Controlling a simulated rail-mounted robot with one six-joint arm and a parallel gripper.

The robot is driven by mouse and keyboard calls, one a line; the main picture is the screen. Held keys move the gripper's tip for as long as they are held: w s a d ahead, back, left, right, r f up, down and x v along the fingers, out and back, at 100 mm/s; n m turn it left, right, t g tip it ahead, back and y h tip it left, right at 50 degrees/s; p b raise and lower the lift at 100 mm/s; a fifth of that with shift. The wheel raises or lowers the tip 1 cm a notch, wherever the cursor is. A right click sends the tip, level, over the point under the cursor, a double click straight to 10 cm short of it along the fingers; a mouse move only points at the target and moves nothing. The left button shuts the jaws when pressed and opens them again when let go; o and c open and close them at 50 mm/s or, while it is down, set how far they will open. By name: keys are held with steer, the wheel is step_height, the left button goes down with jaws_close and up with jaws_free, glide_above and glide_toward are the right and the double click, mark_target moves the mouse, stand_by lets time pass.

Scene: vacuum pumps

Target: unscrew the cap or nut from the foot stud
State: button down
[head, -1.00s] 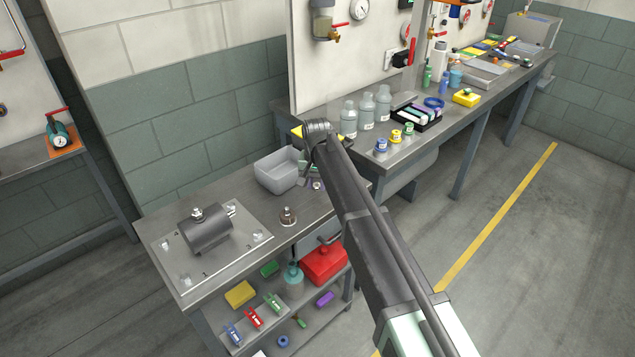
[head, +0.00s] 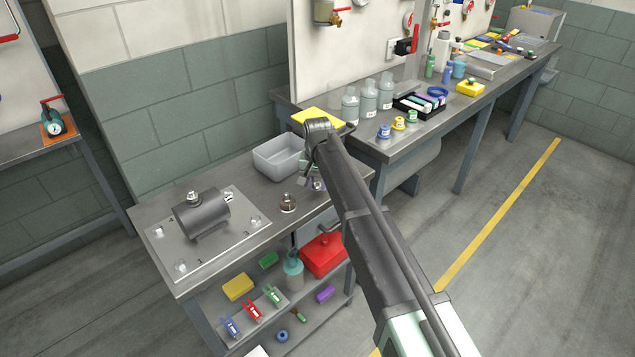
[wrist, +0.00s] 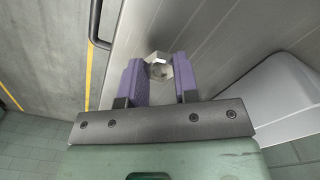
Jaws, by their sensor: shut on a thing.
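A dark grey cylindrical pump (head: 205,214) lies on a flat metal plate (head: 215,248) at the left of the near bench. Pale nuts or caps on studs show at the plate's corners, one at the front (head: 181,267) and one at the right (head: 255,222). My gripper (head: 314,184) is to the right of the plate, by the bench's right end. In the wrist view its purple fingers (wrist: 158,78) are shut on a shiny hex nut (wrist: 158,68). The bench shows beyond the nut; I cannot tell how high it is held.
A grey open bin (head: 268,163) stands behind my gripper. A small brown-and-silver fitting (head: 288,204) stands on the bench between plate and gripper. The shelf below holds a red box (head: 323,250) and several clamps. A longer bench (head: 470,105) carries bottles and tools.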

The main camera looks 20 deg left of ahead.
steer(key=shift+f+b, duration=0.35)
steer(key=shift+f, duration=0.2)
steer(key=shift+f, duration=0.25)
steer(key=c, duration=0.8)
jaws_free()
step_height(320, 180, up, 11)
steer(key=p, duration=1)
steer(key=shift+f, duration=0.1)
